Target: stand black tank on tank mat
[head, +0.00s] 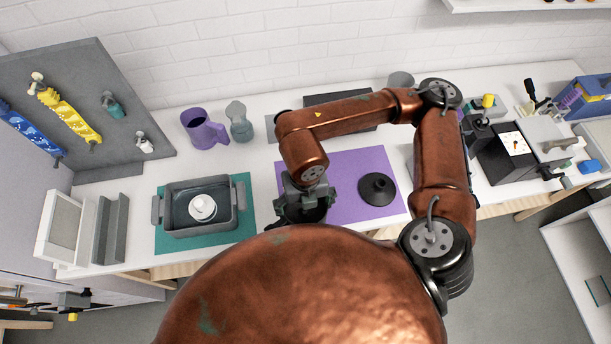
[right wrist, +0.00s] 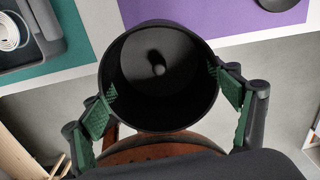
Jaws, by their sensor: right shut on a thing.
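The black tank (right wrist: 160,75) is an open cylinder, and I look into its mouth in the right wrist view, where a small central post shows inside. My right gripper (right wrist: 168,98) is shut on its wall from both sides with green-padded fingers. In the head view, my right gripper (head: 305,193) holds the tank (head: 300,214) by the front left part of the purple mat (head: 340,165); the arm hides part of both. The wrist view shows grey floor and the table edge around the tank, so it appears held near the front edge. My left gripper is not in view.
A black funnel-shaped lid (head: 377,189) lies on the purple mat's right side. A grey tray (head: 165,212) with a white reel (head: 202,207) stands on a teal mat (head: 245,190) at left. A purple jug (head: 203,130) and grey bottle (head: 239,122) stand behind.

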